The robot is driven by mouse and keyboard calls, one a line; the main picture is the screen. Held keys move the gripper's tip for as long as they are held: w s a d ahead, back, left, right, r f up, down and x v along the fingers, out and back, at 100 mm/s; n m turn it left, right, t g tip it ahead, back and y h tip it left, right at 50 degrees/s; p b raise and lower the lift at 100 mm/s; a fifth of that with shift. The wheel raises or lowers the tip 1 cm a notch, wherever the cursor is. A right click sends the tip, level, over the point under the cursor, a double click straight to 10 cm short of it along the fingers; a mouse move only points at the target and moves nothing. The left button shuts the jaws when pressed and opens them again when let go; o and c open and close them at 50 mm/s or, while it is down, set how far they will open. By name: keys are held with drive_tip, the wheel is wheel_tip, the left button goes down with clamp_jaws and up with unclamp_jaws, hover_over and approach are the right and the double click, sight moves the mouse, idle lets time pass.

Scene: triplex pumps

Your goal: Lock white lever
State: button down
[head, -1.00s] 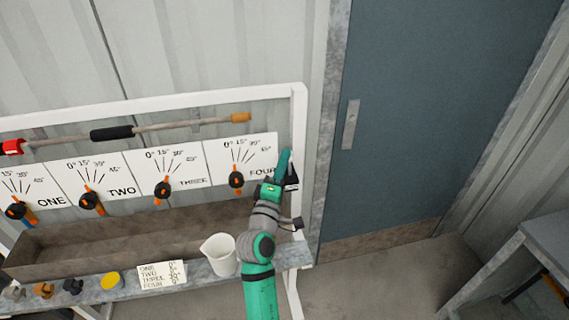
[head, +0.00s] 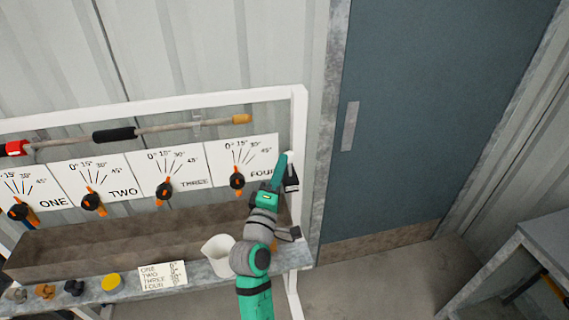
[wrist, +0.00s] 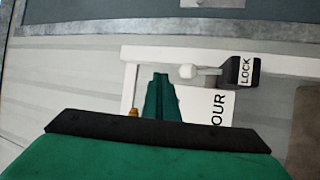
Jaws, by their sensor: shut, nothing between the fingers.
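The white lever (wrist: 208,71) shows in the wrist view as a short rod ending in a white ball (wrist: 187,71). The rod reaches from a black block with a white LOCK label (wrist: 245,71) on the white frame. In the head view the black block (head: 291,183) sits on the frame's right post, just right of my gripper. My gripper (head: 283,157) is shut and empty, with its green fingers together. In the wrist view the fingertips (wrist: 160,78) are just left of the ball; whether they touch it I cannot tell.
Boards ONE to FOUR with black and orange dials hang on the white frame (head: 298,110). A white jug (head: 218,255) stands on the shelf below, near my arm. A brown trough (head: 130,240) lies behind it. A blue-grey door (head: 430,120) is to the right.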

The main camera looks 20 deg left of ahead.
drive_tip(key=s+r, duration=0.3)
drive_tip(key=s, duration=0.6)
drive_tip(key=shift+d, duration=0.15)
drive_tip(key=shift+d, duration=0.1)
drive_tip(key=s+d+f+m+g, duration=0.1)
drive_tip(key=s+d+f+m, duration=0.1)
drive_tip(key=s+d+f, duration=0.35)
drive_tip(key=s+d+f+m+g, duration=0.1)
drive_tip(key=s+d+f+m, duration=0.1)
drive_tip(key=f, duration=0.7)
drive_tip(key=s+d+f+m+g, duration=0.1)
drive_tip(key=s+d+f+m, duration=0.2)
drive_tip(key=f, duration=0.5)
drive_tip(key=s+d+f+m, duration=0.2)
drive_tip(key=s+d+m, duration=0.1)
drive_tip(key=s, duration=0.5)
drive_tip(key=s+d+f+m+g+h, duration=0.1)
drive_tip(key=s+d+m, duration=0.3)
drive_tip(key=s, duration=0.5)
drive_tip(key=s+d+f+m+g+h, duration=0.1)
drive_tip(key=s+d+f+m, duration=0.1)
drive_tip(key=s+d, duration=0.3)
drive_tip(key=s+m, duration=0.1)
drive_tip(key=s, duration=0.2)
drive_tip(key=shift+s+d+f+m, duration=0.15)
drive_tip(key=shift+d+f+m, duration=0.15)
drive_tip(key=shift+f, duration=0.05)
